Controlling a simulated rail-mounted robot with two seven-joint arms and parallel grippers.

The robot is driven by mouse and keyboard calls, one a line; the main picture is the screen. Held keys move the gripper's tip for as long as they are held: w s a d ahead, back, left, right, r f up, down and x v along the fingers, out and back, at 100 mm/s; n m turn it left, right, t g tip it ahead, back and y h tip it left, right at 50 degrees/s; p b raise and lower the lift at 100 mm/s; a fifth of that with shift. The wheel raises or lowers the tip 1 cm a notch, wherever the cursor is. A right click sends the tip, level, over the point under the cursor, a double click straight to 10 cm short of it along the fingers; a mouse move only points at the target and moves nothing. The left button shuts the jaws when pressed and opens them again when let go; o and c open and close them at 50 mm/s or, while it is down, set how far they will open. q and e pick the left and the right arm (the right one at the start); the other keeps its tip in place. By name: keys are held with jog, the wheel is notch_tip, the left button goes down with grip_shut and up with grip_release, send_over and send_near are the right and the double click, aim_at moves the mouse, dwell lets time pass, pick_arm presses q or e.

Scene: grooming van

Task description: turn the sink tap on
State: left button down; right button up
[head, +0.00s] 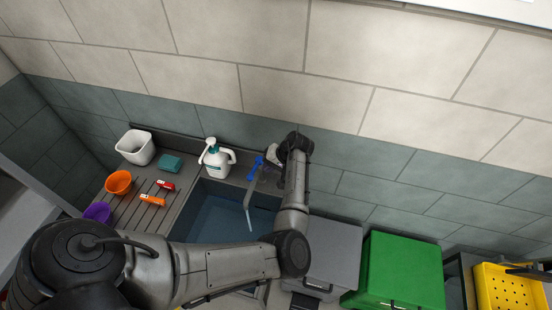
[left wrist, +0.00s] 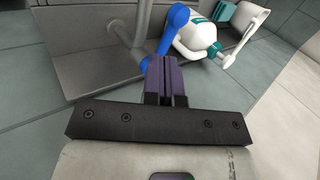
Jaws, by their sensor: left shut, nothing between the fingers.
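The grey sink tap (head: 262,186) stands at the back right of the sink (head: 210,222), and its spout reaches over the basin. A thin pale streak (head: 249,220) runs down from the spout tip and looks like water. The tap's blue lever (head: 254,168) is beside my left gripper (head: 268,173), which comes down from above and right. In the left wrist view my left gripper's purple fingers (left wrist: 172,75) are shut and empty. The blue lever (left wrist: 174,22) is just beyond the fingertips; I cannot tell if they touch. My right gripper is not seen.
A white spray bottle (head: 216,160) stands left of the tap behind the sink. A white bin (head: 136,147), teal sponge (head: 170,163), orange cup (head: 118,182) and purple cup (head: 97,212) are on the drainboard. A grey box, green box (head: 402,270) and yellow basket (head: 505,290) are at right.

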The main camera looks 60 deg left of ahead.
aim_at(254, 172)
pick_arm(q)
jog(key=shift+s+a+f+p, duration=0.6)
jog(key=shift+s+a+f, duration=0.7)
jog(key=shift+a, duration=0.05)
